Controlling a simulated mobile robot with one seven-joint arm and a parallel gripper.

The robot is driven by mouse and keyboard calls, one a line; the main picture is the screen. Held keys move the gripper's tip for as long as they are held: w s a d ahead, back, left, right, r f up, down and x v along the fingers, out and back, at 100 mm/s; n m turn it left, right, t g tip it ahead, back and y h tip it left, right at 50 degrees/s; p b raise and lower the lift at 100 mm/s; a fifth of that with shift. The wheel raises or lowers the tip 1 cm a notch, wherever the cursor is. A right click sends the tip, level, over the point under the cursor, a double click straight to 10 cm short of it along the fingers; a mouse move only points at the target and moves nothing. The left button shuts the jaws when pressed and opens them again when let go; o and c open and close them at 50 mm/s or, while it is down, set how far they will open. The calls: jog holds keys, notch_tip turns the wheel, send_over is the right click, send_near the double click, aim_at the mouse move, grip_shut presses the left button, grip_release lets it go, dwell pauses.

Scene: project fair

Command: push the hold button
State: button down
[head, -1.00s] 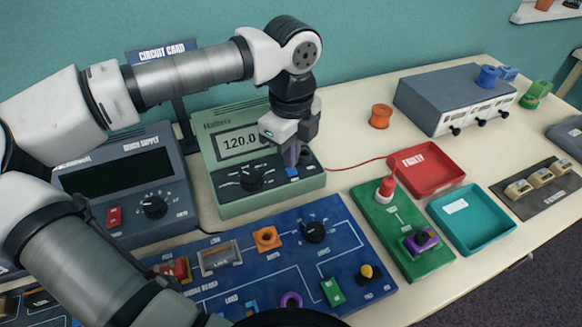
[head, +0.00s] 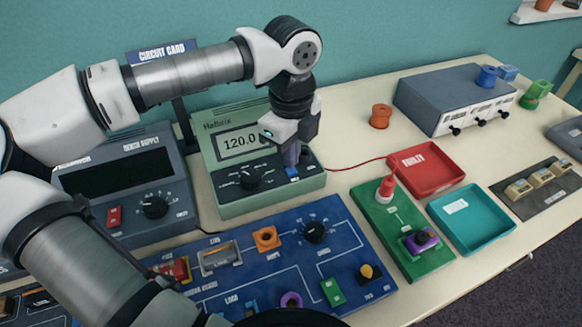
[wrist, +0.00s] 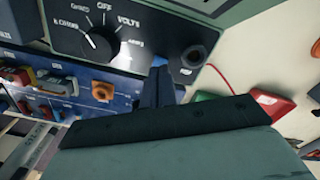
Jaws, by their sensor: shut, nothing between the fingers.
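The green meter (head: 225,185) stands on the table, with its display reading 120.0 and a black dial (head: 250,179) below it. A small blue button (head: 292,173) is at the lower right of its face; I cannot read its label. My gripper (head: 291,164) is shut and empty, pointing down with its fingertips right over the blue button. I cannot tell whether they touch it.
The blue circuit board (head: 285,270) lies in front. The bench supply (head: 120,170) stands left. An orange spool (head: 380,116) stands right, with clear table around it.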

jog(key=shift+f+b, duration=0.9)
jog(key=shift+b, duration=0.05)
dwell(0.9)
jog(key=shift+r, duration=0.1)
notch_tip(320, 180, up, 10)
jog(key=p, duration=0.5)
dwell(0.4)
dwell(0.5)
